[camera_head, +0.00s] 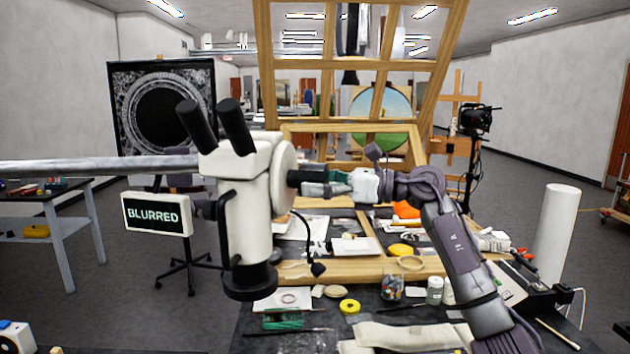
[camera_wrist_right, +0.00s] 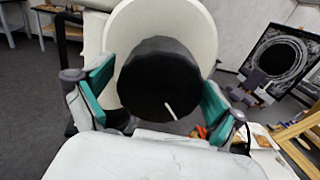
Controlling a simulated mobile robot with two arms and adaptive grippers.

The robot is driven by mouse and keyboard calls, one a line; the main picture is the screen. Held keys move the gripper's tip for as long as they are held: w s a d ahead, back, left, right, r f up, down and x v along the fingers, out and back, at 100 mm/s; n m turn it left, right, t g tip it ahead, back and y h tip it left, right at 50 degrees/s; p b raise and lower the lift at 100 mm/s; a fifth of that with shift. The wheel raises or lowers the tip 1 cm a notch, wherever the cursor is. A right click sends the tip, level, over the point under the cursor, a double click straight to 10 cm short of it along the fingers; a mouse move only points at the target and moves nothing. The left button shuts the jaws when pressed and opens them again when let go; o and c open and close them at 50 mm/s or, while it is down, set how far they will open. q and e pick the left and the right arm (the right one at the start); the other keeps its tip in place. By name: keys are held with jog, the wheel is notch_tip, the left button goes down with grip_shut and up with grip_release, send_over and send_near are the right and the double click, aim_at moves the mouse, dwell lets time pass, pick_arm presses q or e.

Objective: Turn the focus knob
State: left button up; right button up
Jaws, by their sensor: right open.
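A white stereo microscope (camera_head: 246,190) with black eyepieces hangs on a grey boom at the middle left. Its black focus knob (camera_head: 295,177) sticks out to the right from a round white housing. In the right wrist view the knob (camera_wrist_right: 158,78) faces me, with a white mark on its face at the lower right. My right gripper (camera_head: 310,180) is open, with its green-padded fingers on either side of the knob; whether they touch it I cannot tell. A sign (camera_head: 157,214) left of the microscope reads "BLURRED". My left gripper is not in view.
A workbench (camera_head: 262,342) below holds a yellow tape roll (camera_head: 349,306), a jar of coloured bits (camera_head: 391,288) and papers. A wooden frame (camera_head: 440,85) stands behind. A white cylinder (camera_head: 556,235) stands at the right.

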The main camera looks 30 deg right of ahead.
jog(key=shift+s, duration=0.1)
jog(key=c, duration=1.1)
jog(key=shift+c, duration=0.2)
jog(key=shift+m, duration=0.6)
jog(key=shift+m+p, duration=0.85)
jog(key=shift+m, duration=1.35)
